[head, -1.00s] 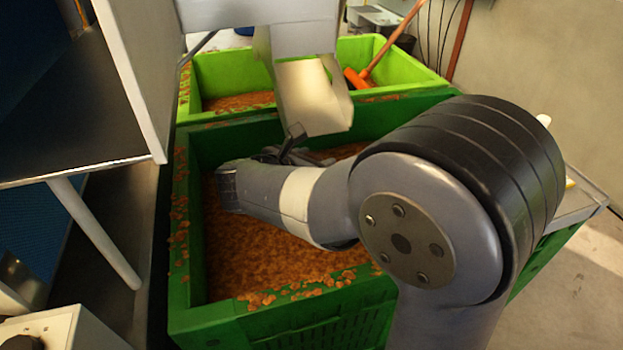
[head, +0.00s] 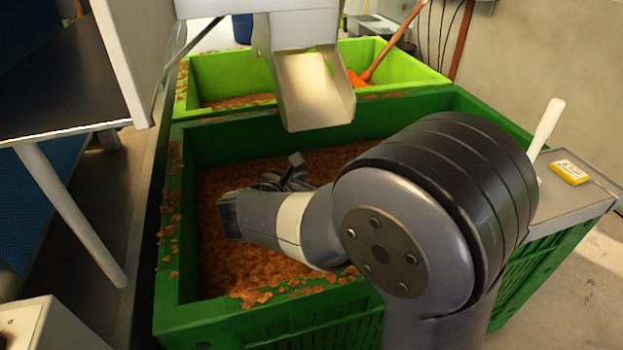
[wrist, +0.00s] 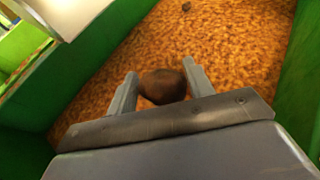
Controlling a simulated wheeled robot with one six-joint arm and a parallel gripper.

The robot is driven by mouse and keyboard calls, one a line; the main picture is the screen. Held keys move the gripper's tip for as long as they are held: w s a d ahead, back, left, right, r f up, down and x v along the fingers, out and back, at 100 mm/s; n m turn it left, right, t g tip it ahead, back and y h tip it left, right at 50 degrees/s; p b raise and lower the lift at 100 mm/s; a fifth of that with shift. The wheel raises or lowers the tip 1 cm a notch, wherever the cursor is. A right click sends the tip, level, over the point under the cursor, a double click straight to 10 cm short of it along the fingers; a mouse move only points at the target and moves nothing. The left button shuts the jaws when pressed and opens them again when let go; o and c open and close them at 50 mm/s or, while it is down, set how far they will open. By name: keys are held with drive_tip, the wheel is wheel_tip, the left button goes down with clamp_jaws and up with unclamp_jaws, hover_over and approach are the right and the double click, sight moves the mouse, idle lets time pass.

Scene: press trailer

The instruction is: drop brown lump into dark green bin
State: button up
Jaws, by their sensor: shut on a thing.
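My gripper (wrist: 160,88) is shut on the brown lump (wrist: 163,87), a dark rounded piece between the two fingers in the wrist view. In the head view my gripper (head: 290,175) is over the dark green bin (head: 260,318), and my arm hides the lump there. The bin also shows in the wrist view, where its green wall (wrist: 304,75) stands at the right. Orange-brown crumbly material (head: 225,270) fills its floor. I cannot tell how high above it the lump is held.
A metal chute (head: 315,92) hangs over the bin's back side, close to my gripper. A light green bin (head: 215,75) with an orange-handled tool (head: 385,50) stands behind. A grey shelf with a yellow block (head: 569,172) and white handle (head: 548,125) is at right. A small dark lump (wrist: 186,7) lies on the material.

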drive_tip(key=shift+f, duration=0.3)
drive_tip(key=o, duration=1)
drive_tip(key=shift+o, duration=0.2)
drive_tip(key=shift+a, duration=0.1)
drive_tip(key=p+v, duration=0.1)
drive_tip(key=v, duration=0.9)
drive_tip(key=shift+s+a, duration=0.15)
drive_tip(key=shift+s, duration=0.2)
drive_tip(key=shift+w+r, duration=0.1)
drive_tip(key=b+x, duration=0.1)
drive_tip(key=x, duration=0.9)
drive_tip(key=shift+w+d+r+p, duration=0.15)
drive_tip(key=shift+r+p, duration=0.15)
drive_tip(key=shift+r, duration=0.1)
drive_tip(key=shift+w+d+r+p, duration=0.1)
drive_tip(key=shift+w+r+p, duration=0.05)
drive_tip(key=shift+r+p, duration=0.15)
drive_tip(key=shift+r, duration=0.55)
